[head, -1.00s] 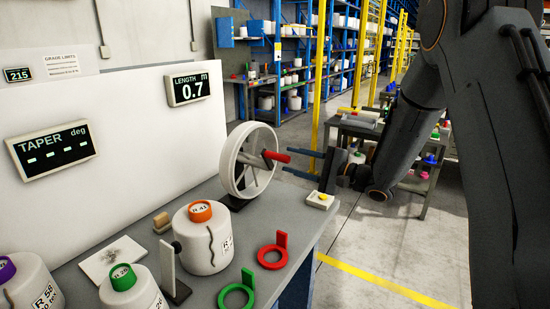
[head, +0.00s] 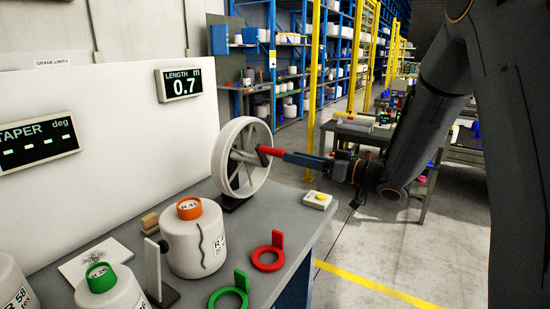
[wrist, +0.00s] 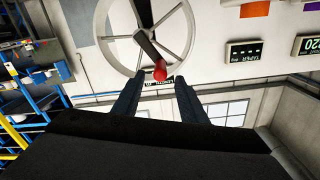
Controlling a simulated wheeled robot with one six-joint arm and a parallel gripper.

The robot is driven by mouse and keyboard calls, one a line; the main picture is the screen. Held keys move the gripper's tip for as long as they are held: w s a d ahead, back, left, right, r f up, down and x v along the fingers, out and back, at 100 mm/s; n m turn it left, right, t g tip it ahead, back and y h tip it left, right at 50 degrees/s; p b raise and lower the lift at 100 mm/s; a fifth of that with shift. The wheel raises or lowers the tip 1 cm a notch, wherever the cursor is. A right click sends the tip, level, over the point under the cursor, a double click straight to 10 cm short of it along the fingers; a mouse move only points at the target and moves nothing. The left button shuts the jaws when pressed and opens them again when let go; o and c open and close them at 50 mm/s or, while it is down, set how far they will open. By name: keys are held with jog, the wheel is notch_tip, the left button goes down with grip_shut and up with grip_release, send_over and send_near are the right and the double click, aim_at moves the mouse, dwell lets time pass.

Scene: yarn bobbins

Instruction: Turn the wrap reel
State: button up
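The wrap reel (head: 241,158) is a white spoked wheel standing upright on a dark base at the bench's back edge. Its red crank handle (head: 268,151) sticks out to the right, towards my gripper (head: 287,156). In the head view the fingers line up with the handle's outer end and overlap each other. In the wrist view the fingers (wrist: 156,86) are apart, with the red handle end (wrist: 160,71) showing between and just beyond their tips. I cannot tell whether either finger touches it. The length display (head: 180,85) reads 0.7.
A white box with a yellow button (head: 318,200) sits right of the reel. White bobbins (head: 195,245), a red ring stand (head: 268,258) and a green ring stand (head: 229,297) stand on the near bench. A taper display (head: 38,145) shows dashes.

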aim_at(275, 153)
jog(key=p+x, duration=0.2)
jog(key=x, duration=0.5)
jog(key=shift+w+a, duration=0.2)
jog(key=shift+a, duration=0.15)
grip_shut()
